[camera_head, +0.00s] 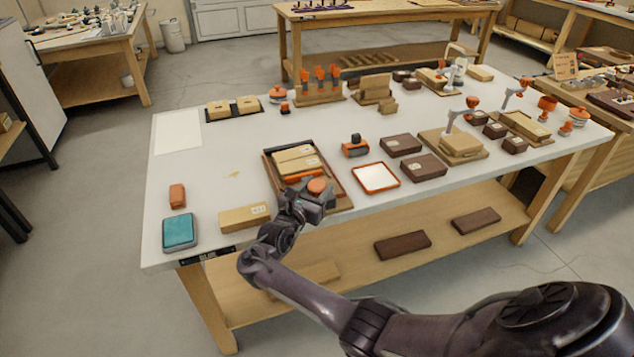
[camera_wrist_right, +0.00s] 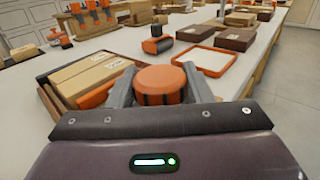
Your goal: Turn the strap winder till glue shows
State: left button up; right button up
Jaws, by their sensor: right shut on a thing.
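The strap winder is a round orange knob (camera_head: 318,186) at the front right of a dark-framed tray (camera_head: 272,172). In the right wrist view the knob (camera_wrist_right: 160,79) sits between the two grey fingers. My right gripper (camera_head: 312,196) is shut on the knob, one finger on each side. Light wooden blocks (camera_head: 297,161) lie in the tray, with an orange strip along their near side; in the wrist view they (camera_wrist_right: 92,73) are left of the knob. I cannot make out any glue at the block joints. My left gripper is in neither view.
A white pad with an orange rim (camera_head: 376,178) and an orange-and-black tool (camera_head: 355,146) lie right of the tray. A wooden block (camera_head: 245,217), a teal box (camera_head: 179,232) and an orange block (camera_head: 177,195) are to its left.

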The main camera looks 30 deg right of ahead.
jog(key=shift+m+g+h+b, duration=0.7)
jog(key=shift+m+g, duration=0.3)
jog(key=shift+g, duration=0.4)
jog(key=shift+m+g+b, duration=0.35)
jog(key=shift+m+g, duration=0.05)
jog(key=shift+g, duration=0.2)
jog(key=shift+r+g, duration=0.15)
jog(key=shift+g, duration=0.15)
jog(key=o, duration=1)
jog(key=shift+d, duration=0.1)
